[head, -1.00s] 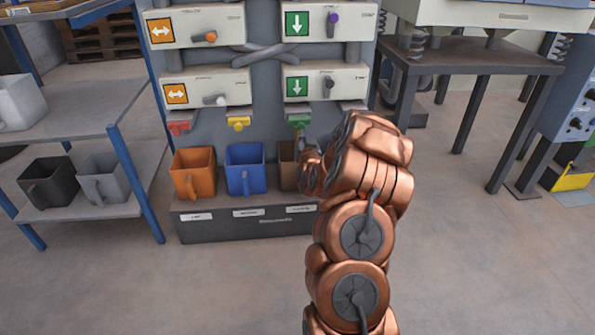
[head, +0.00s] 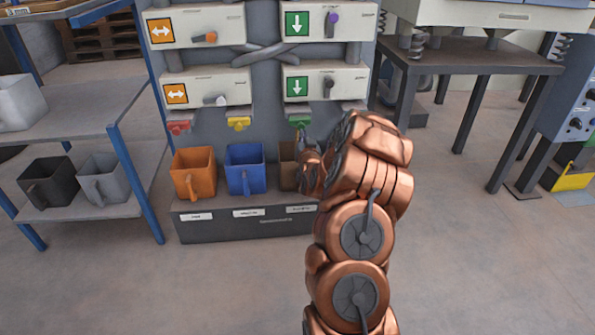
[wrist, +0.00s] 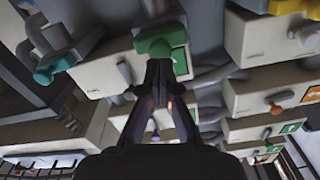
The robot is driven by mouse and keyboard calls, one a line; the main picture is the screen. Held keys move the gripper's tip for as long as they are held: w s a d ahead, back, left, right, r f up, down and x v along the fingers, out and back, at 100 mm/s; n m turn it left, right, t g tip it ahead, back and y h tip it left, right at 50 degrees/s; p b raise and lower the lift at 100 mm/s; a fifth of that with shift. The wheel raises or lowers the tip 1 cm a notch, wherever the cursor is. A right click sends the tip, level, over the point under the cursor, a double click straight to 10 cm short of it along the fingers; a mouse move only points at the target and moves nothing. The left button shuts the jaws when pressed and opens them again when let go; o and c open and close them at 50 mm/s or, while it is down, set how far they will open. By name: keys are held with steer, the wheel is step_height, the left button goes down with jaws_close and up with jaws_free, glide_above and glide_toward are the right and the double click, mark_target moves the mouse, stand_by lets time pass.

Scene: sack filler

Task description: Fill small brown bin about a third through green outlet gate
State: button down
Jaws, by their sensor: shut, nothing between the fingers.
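The small brown bin (head: 288,166) stands at the right end of the low base, partly hidden behind my arm; its inside and fill level cannot be seen. The green outlet gate (head: 299,122) is above it, under the lower right panel. My gripper (head: 305,143) is just below and beside the green gate. In the wrist view, the shut, empty fingertips (wrist: 159,66) lie close to the green gate (wrist: 160,40); I cannot tell whether they touch it. No falling material is visible.
An orange bin (head: 194,174) and a blue bin (head: 245,169) stand left of the brown one. A red gate (head: 179,127) and a yellow gate (head: 239,123) hang above them. A shelf with bins is at left, a grey table (head: 480,57) at right. Open floor lies in front.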

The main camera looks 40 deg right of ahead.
steer(key=shift+w, duration=0.1)
steer(key=shift+x, duration=2.6)
steer(key=p, duration=0.1)
glide_toward(302, 128)
steer(key=shift+w+d, duration=0.15)
steer(key=shift+w, duration=0.2)
